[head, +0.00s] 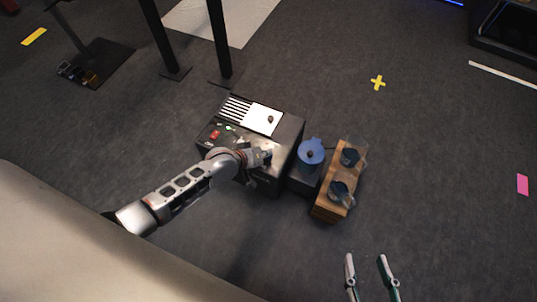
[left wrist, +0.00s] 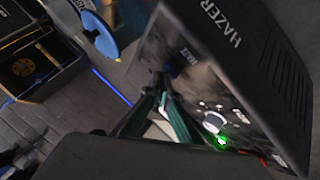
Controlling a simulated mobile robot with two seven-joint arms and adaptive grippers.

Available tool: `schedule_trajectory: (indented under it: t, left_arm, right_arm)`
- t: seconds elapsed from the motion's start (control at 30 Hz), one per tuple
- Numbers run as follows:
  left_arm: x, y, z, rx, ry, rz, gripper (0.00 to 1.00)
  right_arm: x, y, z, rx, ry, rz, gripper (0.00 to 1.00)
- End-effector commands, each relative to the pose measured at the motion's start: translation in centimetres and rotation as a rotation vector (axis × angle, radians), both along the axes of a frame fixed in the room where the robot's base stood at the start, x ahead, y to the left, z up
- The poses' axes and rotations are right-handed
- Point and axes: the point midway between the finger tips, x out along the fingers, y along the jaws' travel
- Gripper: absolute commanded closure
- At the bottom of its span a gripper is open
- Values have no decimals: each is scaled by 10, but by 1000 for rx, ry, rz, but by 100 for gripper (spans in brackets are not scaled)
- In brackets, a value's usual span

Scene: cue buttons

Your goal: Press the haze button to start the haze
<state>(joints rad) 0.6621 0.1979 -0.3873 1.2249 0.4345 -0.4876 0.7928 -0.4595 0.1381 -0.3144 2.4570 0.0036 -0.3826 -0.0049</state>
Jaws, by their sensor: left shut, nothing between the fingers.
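The black hazer (head: 290,135) stands on the floor, its control panel partly hidden by my left arm. In the left wrist view, the hazer (left wrist: 265,75) carries large HAZER lettering, a silver knob (left wrist: 214,121) and a lit green light (left wrist: 222,141). A dark blue button (left wrist: 171,69) sits beside a small label that seems to read HAZE. My left gripper (left wrist: 163,84) is shut and empty, its tips close to this button; I cannot tell whether they touch. In the head view, my left gripper (head: 266,155) is over the panel. My right gripper (head: 366,257) is open and empty at the bottom.
A red switch (head: 215,135) is on the hazer's left part. A blue-topped jug (head: 311,152) and a wooden block (head: 327,205) with two dark-filled clear vessels stand close to its right. Black stand posts (head: 222,45) rise behind. The floor further right is mostly clear.

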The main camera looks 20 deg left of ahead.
Motion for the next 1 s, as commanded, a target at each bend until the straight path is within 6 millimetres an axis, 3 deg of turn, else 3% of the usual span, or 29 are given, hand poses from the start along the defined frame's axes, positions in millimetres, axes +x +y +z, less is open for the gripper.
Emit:
schedule_trajectory:
  t: [0.73, 1.0]
  left_arm:
    - [-1, 0, -6, 0, 2, -1, 100]
    - [0, 0, 0, 1, 0, -1, 100]
  right_arm:
    - [-2, 0, -4, -1, 8, 0, 60]
    - [2, 0, 5, 0, -10, 0, 60]
